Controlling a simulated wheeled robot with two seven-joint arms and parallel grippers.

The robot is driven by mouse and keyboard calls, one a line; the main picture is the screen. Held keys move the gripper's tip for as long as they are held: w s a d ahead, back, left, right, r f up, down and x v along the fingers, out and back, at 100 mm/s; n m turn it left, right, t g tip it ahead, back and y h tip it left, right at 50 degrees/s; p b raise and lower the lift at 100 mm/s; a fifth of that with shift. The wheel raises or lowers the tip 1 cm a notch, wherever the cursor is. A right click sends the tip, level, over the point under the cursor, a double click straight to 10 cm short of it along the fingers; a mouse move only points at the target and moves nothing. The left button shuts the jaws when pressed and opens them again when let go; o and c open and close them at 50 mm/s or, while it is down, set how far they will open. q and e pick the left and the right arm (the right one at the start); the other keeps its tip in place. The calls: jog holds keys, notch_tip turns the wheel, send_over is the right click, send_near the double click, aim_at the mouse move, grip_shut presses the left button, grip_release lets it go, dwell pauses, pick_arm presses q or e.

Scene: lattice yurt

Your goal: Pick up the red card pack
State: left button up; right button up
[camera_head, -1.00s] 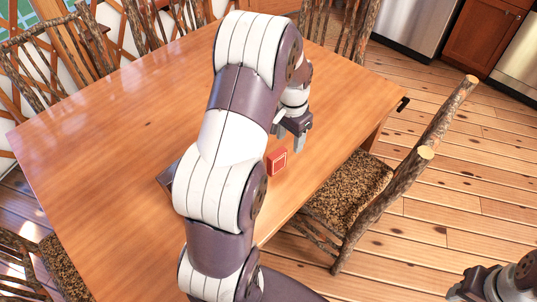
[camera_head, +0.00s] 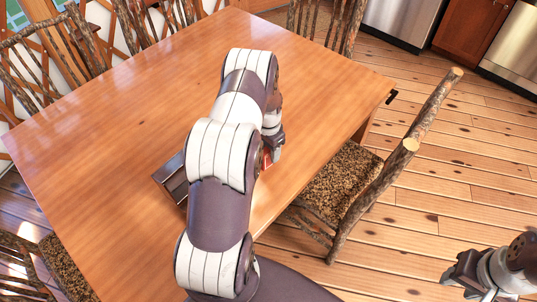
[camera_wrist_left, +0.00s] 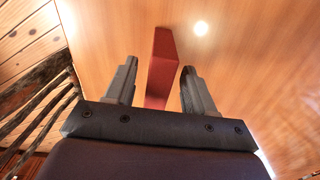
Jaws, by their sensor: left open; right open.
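The red card pack (camera_head: 266,161) stands on the wooden table near its right edge, mostly hidden behind my left gripper in the head view. In the left wrist view the red card pack (camera_wrist_left: 162,62) shows as a tall red block between the two fingers. My left gripper (camera_head: 274,154) is open over the pack. In the wrist view the left gripper (camera_wrist_left: 160,68) has a finger on each side of the pack, with gaps visible. My right gripper (camera_head: 458,272) is open and empty, low at the right, over the floor.
The wooden table (camera_head: 120,125) is largely clear. A dark grey object (camera_head: 171,180) lies left of my left arm, partly hidden. A log-framed chair (camera_head: 340,180) stands close to the table's right edge, and more chairs stand around the far side.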

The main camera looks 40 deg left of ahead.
pick_arm(q)
jog(key=shift+d+r, duration=0.1)
jog(key=c, duration=0.4)
grip_shut()
